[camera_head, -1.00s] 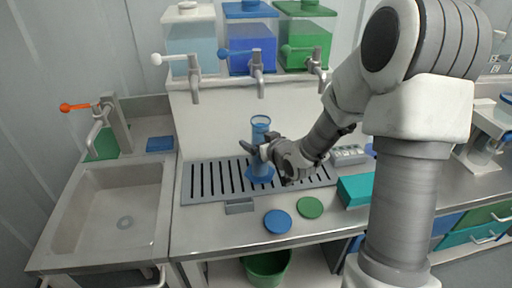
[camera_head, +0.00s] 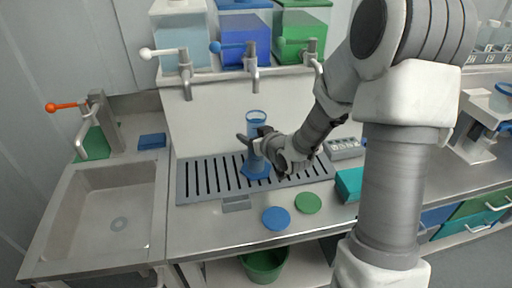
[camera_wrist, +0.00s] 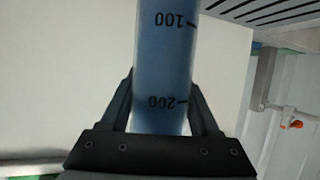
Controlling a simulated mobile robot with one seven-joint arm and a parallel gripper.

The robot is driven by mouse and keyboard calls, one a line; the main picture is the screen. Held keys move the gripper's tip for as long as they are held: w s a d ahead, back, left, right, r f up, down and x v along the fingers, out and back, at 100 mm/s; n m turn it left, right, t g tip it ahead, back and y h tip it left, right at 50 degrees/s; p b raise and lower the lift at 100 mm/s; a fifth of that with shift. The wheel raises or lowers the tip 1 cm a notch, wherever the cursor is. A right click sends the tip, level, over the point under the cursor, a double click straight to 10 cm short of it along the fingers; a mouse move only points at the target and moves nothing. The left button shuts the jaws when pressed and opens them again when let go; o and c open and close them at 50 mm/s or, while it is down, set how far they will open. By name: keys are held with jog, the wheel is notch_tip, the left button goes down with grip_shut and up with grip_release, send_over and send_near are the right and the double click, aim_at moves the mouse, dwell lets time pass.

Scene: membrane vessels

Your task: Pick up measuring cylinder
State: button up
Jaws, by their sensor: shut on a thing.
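The measuring cylinder (camera_head: 256,118) is a tall, clear blue tube with a blue rim and a wide blue foot. It looks upright over the slotted drip tray (camera_head: 213,178); I cannot tell whether its foot touches the tray. My gripper (camera_head: 252,145) is shut on the middle of its tube, coming from the right. In the wrist view the cylinder (camera_wrist: 164,65) lies between the two dark fingers of my gripper (camera_wrist: 165,110), with the marks 100 and 200 showing. Its rim and foot are outside that view.
Three tanks with taps stand above: clear (camera_head: 180,45), blue (camera_head: 243,35) and green (camera_head: 303,32). A sink (camera_head: 110,215) is at left. A blue disc (camera_head: 276,218) and a green disc (camera_head: 308,202) lie on the counter in front. A teal box (camera_head: 348,184) is at right.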

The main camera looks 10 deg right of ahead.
grip_shut()
jog(key=shift+r, duration=0.2)
